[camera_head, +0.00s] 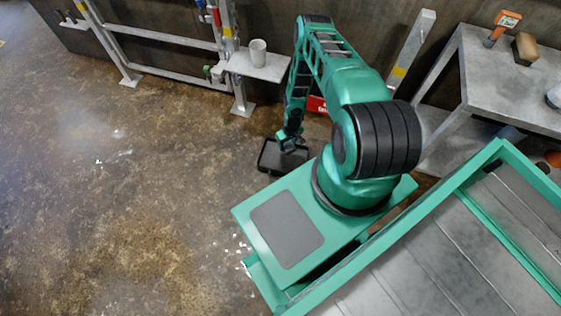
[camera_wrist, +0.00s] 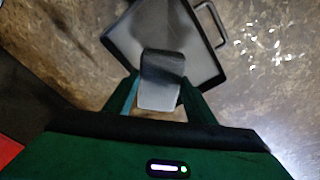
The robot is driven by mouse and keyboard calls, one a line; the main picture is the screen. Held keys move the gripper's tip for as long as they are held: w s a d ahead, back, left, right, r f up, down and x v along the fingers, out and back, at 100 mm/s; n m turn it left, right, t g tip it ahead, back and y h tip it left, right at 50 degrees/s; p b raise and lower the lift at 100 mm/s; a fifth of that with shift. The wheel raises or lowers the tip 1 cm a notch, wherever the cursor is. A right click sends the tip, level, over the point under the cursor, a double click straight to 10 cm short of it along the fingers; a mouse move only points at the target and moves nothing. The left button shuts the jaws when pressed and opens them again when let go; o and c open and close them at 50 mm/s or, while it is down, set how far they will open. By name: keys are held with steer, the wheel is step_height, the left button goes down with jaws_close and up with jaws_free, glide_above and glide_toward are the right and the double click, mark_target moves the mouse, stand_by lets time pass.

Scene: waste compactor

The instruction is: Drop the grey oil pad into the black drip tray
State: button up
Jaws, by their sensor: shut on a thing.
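The grey oil pad (camera_wrist: 161,82) is between the two fingers of my gripper (camera_wrist: 158,88) in the wrist view, and the gripper is shut on it. The pad looks bent, darker at its far end and lighter near the gripper. The black drip tray (camera_wrist: 205,38) lies beyond it, with a raised rim and a loop handle at its upper right. The pad overlaps the tray's near part in this view; the gap between them is hard to judge. In the head view my gripper (camera_head: 288,143) points down over the tray (camera_head: 268,160); the pad cannot be made out there.
A small shelf (camera_head: 258,68) with a white cup (camera_head: 258,52) stands on a pipe frame behind the tray. A grey workbench (camera_head: 507,78) with an orange tool (camera_head: 503,25) is at the right. The brown floor (camera_head: 130,190) to the left is clear.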

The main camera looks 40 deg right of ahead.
steer(key=shift+f, duration=1.65)
steer(key=o, duration=1.1)
steer(key=shift+r, duration=0.1)
steer(key=r, duration=0.7)
steer(key=s+r, duration=0.1)
steer(key=r, duration=0.2)
steer(key=shift+s+r, duration=0.1)
steer(key=shift+r, duration=0.1)
